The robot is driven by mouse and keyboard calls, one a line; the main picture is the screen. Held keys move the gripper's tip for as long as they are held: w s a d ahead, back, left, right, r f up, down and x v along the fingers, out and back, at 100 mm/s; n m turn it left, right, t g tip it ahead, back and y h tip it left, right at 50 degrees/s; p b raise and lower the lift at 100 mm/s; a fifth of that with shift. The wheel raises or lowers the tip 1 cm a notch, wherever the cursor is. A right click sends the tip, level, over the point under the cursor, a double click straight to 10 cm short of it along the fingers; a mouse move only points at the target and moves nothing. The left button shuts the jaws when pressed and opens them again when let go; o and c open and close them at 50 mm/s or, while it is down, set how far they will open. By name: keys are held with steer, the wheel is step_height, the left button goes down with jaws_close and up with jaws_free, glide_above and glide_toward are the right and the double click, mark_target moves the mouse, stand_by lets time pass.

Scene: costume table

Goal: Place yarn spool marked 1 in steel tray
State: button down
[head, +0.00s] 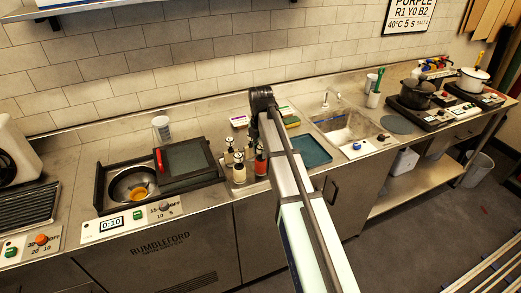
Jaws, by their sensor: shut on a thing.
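My arm rises from the bottom of the head view to a black joint above the counter, right of the bottles. The fingers of my gripper are hidden behind my own arm, and so is anything between them. I cannot make out a yarn spool marked 1 in this view. No tray can be surely told as the steel tray. A flat dark teal rectangle (309,150) lies on the counter just right of my arm, left of the sink.
Several bottles (238,168) stand left of my arm, with an orange-red one (261,164) close against it. A dye unit (150,190) with an open basin is further left. The sink (350,128) and hotplates with pots (417,92) are to the right.

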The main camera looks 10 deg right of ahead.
steer(key=shift+f, duration=0.5)
stand_by(0.4)
steer(key=shift+c, duration=1.6)
jaws_free()
steer(key=shift+r, duration=0.1)
steer(key=shift+r+p, duration=2.1)
steer(key=shift+r, duration=1.35)
